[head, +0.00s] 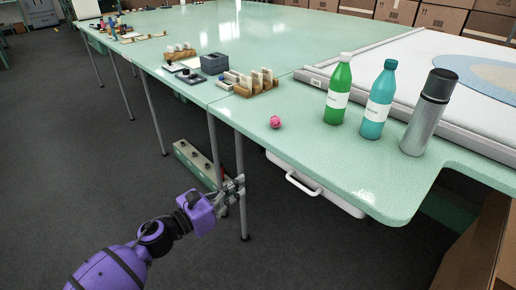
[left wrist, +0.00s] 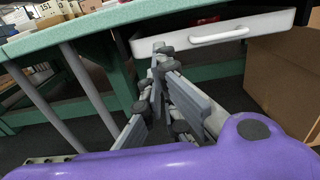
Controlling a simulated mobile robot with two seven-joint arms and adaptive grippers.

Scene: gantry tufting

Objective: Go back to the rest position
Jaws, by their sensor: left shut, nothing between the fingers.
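My left gripper (head: 233,188) is shut and empty, in front of the table's legs and below the green table top (head: 330,175). In the left wrist view the left gripper (left wrist: 160,50) points toward the underside of the table, near a white drawer (left wrist: 258,30) with a handle. The drawer (head: 335,196) also shows under the table edge in the head view, to the right of the gripper and apart from it there. My right gripper is not in view.
On the table stand a green bottle (head: 339,88), a teal bottle (head: 378,100), a steel flask (head: 425,118) and a small pink ball (head: 276,122). A long box (head: 198,165) lies on the floor beneath. Cardboard (left wrist: 285,85) stands right of the drawer. The floor at left is clear.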

